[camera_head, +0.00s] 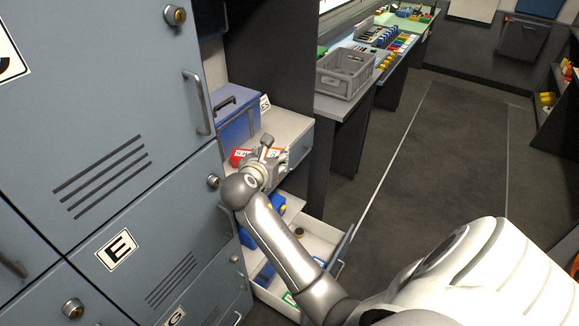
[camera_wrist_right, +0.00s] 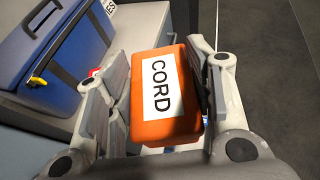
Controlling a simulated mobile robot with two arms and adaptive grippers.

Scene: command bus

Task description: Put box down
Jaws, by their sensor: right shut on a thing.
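An orange box with a white "CORD" label (camera_wrist_right: 165,98) sits between the fingers of my right gripper in the right wrist view. The fingers press on its two sides. In the head view my right gripper (camera_head: 270,153) is over the light shelf top (camera_head: 290,125) beside the lockers, and only a small orange patch of the box (camera_head: 277,150) shows. Whether the box's underside touches a surface is hidden. My left gripper is in neither view.
A blue case (camera_head: 237,122) stands on the shelf behind the gripper. A red labelled box (camera_head: 238,157) lies close left of it. Below, an open drawer (camera_head: 318,238) holds several blue items. A grey crate (camera_head: 346,74) stands on a counter; floor (camera_head: 420,150) is clear.

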